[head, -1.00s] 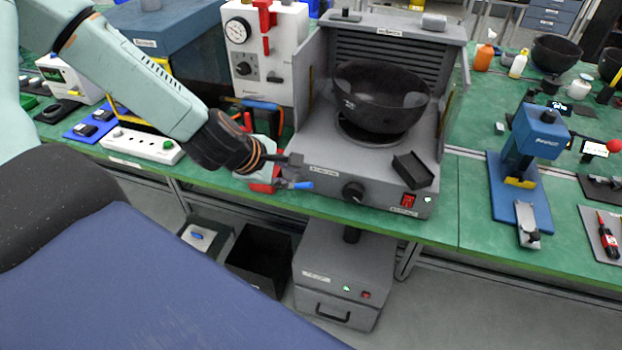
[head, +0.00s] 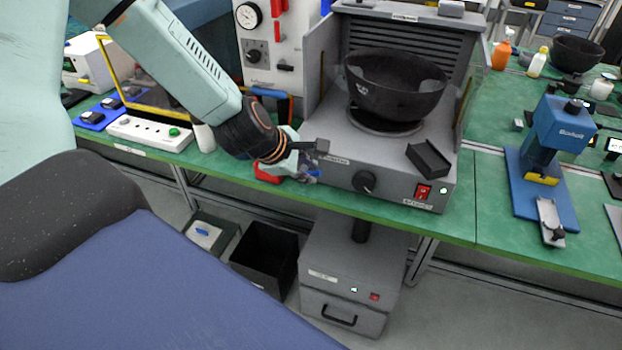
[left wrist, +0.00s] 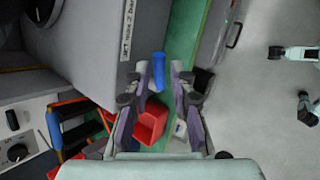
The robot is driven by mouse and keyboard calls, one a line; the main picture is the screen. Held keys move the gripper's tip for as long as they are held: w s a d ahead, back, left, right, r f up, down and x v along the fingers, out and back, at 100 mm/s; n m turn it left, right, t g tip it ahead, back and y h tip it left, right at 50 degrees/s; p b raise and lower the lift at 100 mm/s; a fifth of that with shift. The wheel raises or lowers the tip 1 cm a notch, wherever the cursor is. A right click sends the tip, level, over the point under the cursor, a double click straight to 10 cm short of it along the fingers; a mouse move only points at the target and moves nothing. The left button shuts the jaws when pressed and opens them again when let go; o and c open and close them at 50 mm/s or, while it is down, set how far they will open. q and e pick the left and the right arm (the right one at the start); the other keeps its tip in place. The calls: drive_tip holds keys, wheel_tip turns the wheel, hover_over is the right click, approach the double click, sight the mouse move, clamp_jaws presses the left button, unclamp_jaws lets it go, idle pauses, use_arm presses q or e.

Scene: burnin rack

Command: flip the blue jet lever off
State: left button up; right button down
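The blue jet lever (head: 314,173) sticks out at the front left corner of the grey station (head: 335,178) with the black bowl. In the left wrist view the lever (left wrist: 158,74) is a short blue bar beside a grey panel with a jet label (left wrist: 127,30). My left gripper (head: 307,166) is at the lever. In the left wrist view its two fingers (left wrist: 160,76) are apart, with the lever between the tips, nearer the left finger. Whether a finger touches it is unclear. The lever's base is hidden. My right gripper is not in view.
A black bowl (head: 393,88) sits on the station. A black knob (head: 363,182) and a red switch (head: 423,191) are on its front. A red object (left wrist: 152,122) lies below the fingers. Orange-and-blue handles (left wrist: 72,125) are close on the left.

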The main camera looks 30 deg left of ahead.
use_arm(q)
drive_tip(key=shift+b+x, duration=0.6)
drive_tip(key=shift+x, duration=0.4)
drive_tip(key=shift+a, duration=0.1)
drive_tip(key=shift+c, duration=0.9)
clamp_jaws()
